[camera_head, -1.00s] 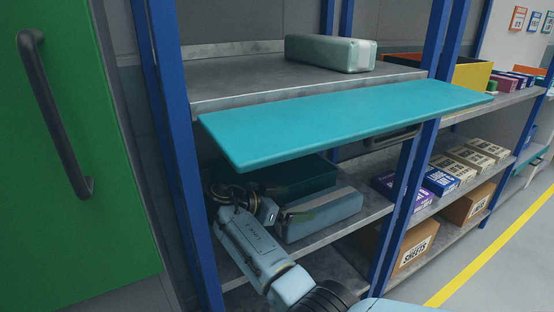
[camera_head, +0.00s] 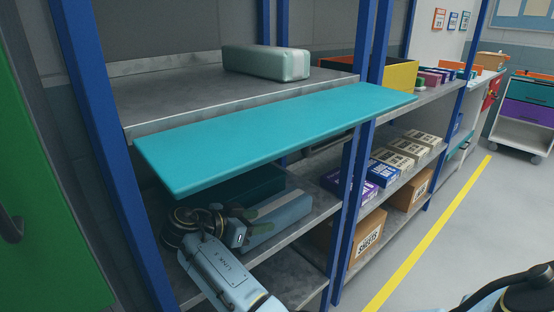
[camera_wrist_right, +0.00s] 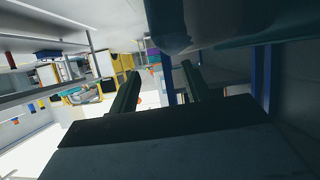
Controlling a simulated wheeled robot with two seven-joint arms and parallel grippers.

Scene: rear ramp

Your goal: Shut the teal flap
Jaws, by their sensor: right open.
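The teal flap (camera_head: 270,135) stands open, sticking out nearly level from below the upper shelf of the blue-posted rack. My right arm reaches in low under it. My right gripper (camera_head: 262,212) is below the flap, by the grey-blue case (camera_head: 285,218) on the shelf beneath, apart from the flap in the picture. Its fingertips are small and partly hidden there. In the right wrist view my right gripper (camera_wrist_right: 158,90) shows two parted fingers with nothing between them. A dark bluish surface fills the top there; I cannot tell what it is. My left gripper is not in view.
A pale green case (camera_head: 265,63) lies on the upper shelf (camera_head: 180,95) above the flap. Blue posts (camera_head: 355,180) flank the bay. Boxes (camera_head: 400,150) fill the shelves at right. A green door (camera_head: 40,200) stands at left. The floor (camera_head: 480,220) at right is clear.

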